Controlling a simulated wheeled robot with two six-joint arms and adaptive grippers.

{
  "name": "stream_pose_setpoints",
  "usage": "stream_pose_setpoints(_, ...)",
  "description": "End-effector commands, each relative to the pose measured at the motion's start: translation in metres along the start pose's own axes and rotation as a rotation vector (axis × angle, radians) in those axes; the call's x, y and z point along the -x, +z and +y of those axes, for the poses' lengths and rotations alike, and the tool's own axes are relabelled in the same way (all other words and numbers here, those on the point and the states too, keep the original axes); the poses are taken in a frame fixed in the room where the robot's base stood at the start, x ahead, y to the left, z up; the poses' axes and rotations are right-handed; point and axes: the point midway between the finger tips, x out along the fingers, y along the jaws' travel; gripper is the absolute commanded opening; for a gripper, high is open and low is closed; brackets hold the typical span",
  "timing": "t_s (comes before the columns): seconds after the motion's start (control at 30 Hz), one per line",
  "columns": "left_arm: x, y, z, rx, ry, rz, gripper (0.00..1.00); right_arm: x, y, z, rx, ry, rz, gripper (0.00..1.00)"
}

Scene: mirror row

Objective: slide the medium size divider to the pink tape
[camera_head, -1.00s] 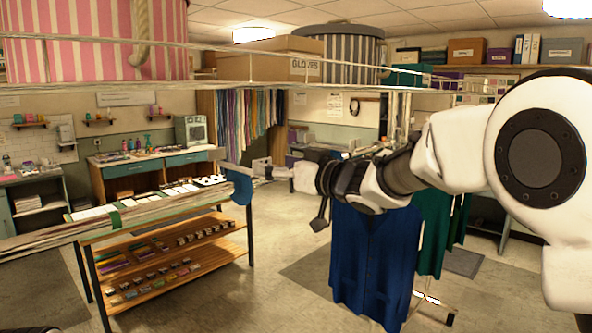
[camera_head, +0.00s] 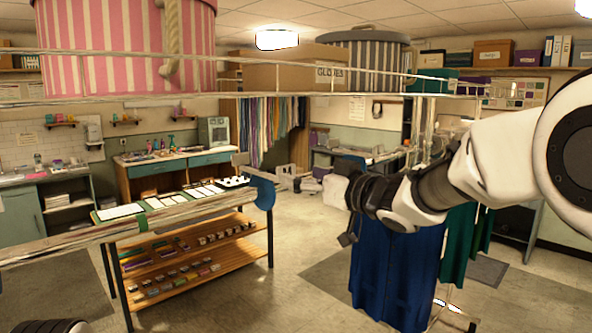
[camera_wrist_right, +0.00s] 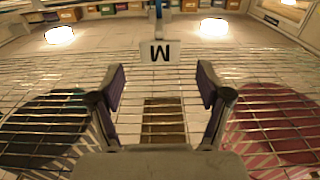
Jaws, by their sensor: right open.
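A white tag with a black letter (camera_wrist_right: 159,52), which looks like an M, hangs from a thin post at the top middle of the right wrist view. My right gripper (camera_wrist_right: 162,75) is open around empty space there, and the tag shows between and just beyond its fingertips. I cannot tell whether they touch. In the head view the right gripper (camera_head: 293,181) is small, at the end of the arm reaching in from the right, near a blue disc (camera_head: 262,190) on a pale bar's end. I make out no pink tape. My left gripper is out of view.
A wire shelf (camera_head: 200,93) runs overhead, carrying a pink striped drum (camera_head: 120,50), a cardboard box (camera_head: 275,74) and a grey striped drum (camera_head: 360,55). A blue garment (camera_head: 390,270) hangs below my right arm. A wooden rack (camera_head: 190,268) stands left; open floor lies between.

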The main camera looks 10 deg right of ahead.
Motion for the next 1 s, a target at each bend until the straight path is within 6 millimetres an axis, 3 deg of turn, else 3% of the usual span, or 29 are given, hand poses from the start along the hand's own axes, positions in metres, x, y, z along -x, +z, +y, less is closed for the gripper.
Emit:
stream_pose_setpoints(0.1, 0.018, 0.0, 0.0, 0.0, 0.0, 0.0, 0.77, -0.024, -0.005, 0.0, 0.001, -0.001, -0.002, 0.77)
stream_pose_setpoints(0.3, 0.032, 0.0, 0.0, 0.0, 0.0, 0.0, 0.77, -0.056, -0.004, 0.0, 0.001, -0.001, -0.001, 0.77)
stream_pose_setpoints(0.6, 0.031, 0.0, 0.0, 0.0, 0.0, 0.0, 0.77, -0.062, 0.0, -0.001, 0.0, -0.001, 0.0, 0.77)
stream_pose_setpoints(0.8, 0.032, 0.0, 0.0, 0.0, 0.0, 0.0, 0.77, -0.062, -0.001, 0.0, 0.0, -0.001, 0.0, 0.06)
stream_pose_setpoints(0.83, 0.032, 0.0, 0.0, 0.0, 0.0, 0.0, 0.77, -0.062, -0.001, 0.0, 0.0, -0.001, 0.0, 0.0)
stream_pose_setpoints(1.0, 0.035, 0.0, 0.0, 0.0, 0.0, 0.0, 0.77, -0.062, -0.002, -0.002, 0.0, -0.001, 0.0, 0.0)
